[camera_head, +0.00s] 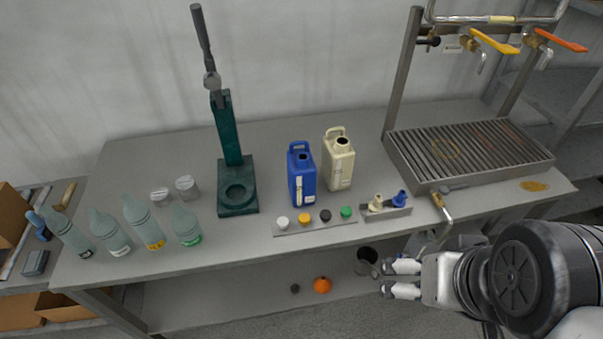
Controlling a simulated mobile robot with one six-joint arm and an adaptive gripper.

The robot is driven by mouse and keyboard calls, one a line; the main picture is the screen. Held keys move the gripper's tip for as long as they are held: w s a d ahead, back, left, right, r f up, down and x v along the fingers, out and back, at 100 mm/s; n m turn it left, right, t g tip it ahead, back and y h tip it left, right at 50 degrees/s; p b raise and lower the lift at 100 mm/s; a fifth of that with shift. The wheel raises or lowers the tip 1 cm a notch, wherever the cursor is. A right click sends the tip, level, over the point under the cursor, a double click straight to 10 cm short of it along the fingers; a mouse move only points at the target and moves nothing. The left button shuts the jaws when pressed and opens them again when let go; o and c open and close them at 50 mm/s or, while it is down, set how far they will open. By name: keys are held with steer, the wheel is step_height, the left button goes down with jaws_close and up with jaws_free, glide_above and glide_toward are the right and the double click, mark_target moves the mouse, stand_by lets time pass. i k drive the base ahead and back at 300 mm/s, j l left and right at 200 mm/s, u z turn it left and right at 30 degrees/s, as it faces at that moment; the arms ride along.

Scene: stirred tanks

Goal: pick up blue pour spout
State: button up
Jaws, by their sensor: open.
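The blue pour spout (399,198) stands at the right end of a small grey holder (388,213) near the front edge of the table. A cream pour spout (376,203) stands beside it on the left in the same holder. My gripper (388,278) is open and empty. In the picture it shows below the holder, in front of the table edge, with its fingers pointing left. The gripper is apart from the spout.
A blue jug (301,176) and a cream jug (339,161) stand left of the holder. A strip of coloured caps (315,226) lies in front of them. A grated tray (468,152) and a brass-ended tool (442,207) are to the right. Bare table (120,180) lies far left.

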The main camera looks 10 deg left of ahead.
mark_target(398, 202)
steer(key=i+j+z, duration=0.25)
steer(key=i, duration=0.2)
steer(key=i+j+z, duration=0.15)
steer(key=i+z, duration=0.15)
steer(key=i, duration=0.15)
